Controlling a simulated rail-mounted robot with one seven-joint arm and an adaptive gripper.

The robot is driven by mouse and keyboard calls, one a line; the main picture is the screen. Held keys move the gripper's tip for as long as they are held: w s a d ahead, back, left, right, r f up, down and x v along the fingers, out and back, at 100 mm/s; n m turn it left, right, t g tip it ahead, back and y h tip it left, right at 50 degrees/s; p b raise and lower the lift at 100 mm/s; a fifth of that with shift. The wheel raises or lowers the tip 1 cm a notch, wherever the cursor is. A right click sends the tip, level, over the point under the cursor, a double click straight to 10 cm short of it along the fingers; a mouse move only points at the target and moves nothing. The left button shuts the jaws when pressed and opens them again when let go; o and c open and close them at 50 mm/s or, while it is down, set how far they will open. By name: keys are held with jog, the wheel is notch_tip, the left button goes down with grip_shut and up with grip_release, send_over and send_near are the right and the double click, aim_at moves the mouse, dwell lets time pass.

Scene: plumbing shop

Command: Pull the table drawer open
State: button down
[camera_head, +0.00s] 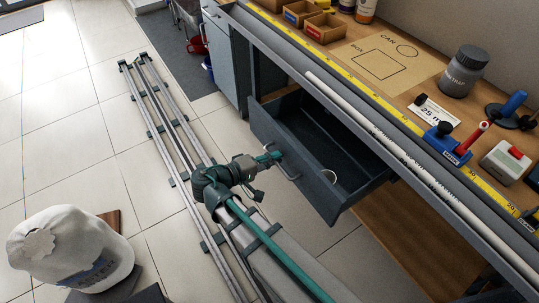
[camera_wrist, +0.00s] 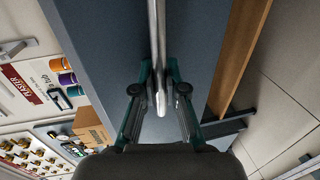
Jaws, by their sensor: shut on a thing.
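The table drawer (camera_head: 312,190) is dark grey and stands pulled out from under the workbench, with its inside showing in the head view. A curved metal handle (camera_head: 288,174) is on its front panel. My gripper (camera_head: 271,159) is at the handle, in front of the panel. In the wrist view the handle (camera_wrist: 160,50) runs as a pale bar down between the two fingers of my gripper (camera_wrist: 160,92), against the dark panel (camera_wrist: 100,35). The fingers are shut on the handle. The fingers' exact contact is hard to see in the head view.
The workbench top holds a dark jar (camera_head: 465,71), small wooden boxes (camera_head: 325,27), a yellow ruler (camera_head: 385,98) and a long white pipe (camera_head: 375,130). A white cap (camera_head: 68,247) is at lower left. Tiled floor lies left.

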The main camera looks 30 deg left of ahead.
jog(key=shift+s+a, duration=0.1)
jog(key=shift+s, duration=0.05)
jog(key=c, duration=1.2)
grip_release()
jog(key=v, duration=1.2)
